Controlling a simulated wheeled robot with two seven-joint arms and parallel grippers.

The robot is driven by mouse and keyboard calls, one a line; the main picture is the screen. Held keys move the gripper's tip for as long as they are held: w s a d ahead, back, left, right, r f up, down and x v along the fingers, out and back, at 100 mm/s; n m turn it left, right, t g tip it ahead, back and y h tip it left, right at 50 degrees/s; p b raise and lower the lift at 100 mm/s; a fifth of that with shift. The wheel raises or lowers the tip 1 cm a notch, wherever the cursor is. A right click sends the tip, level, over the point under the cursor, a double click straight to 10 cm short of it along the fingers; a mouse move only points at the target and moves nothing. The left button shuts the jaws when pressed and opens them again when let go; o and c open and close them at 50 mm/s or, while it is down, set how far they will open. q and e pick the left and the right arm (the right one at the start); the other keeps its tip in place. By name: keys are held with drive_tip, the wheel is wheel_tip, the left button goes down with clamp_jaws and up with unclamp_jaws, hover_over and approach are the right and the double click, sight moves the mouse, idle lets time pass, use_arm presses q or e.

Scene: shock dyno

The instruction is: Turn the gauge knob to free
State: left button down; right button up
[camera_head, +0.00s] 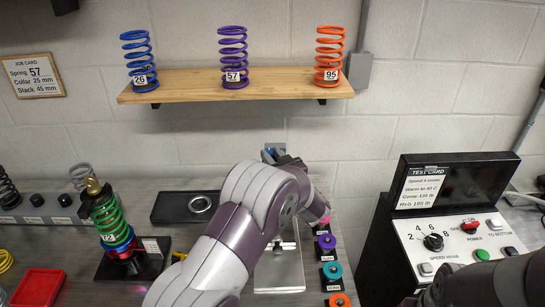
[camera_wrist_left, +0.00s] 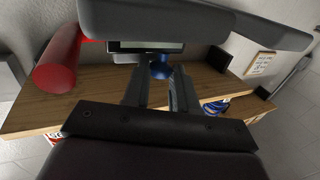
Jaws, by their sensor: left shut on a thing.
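The gauge knob (camera_wrist_left: 160,69) shows in the left wrist view as a small blue knob below a dark housing with a pale display (camera_wrist_left: 146,45). My left gripper (camera_wrist_left: 160,82) has its two fingers closed in on the knob from both sides, with the tips at it. A metal stand (camera_head: 281,268) shows beside and below the arm. The knob's marking cannot be read. My right gripper does not show clearly.
A wooden shelf (camera_head: 200,84) with blue, purple and orange springs hangs on the wall. A green spring assembly (camera_head: 108,222) and red tray (camera_head: 38,287) are at left. Coloured knob-like parts (camera_head: 332,270) stand right of my arm. The control panel (camera_head: 470,240) is at right.

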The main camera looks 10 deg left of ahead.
use_arm(q)
drive_tip(key=shift+r, duration=0.1)
drive_tip(key=c, duration=1)
unclamp_jaws()
drive_tip(key=shift+o, duration=0.4)
drive_tip(key=shift+s, duration=0.1)
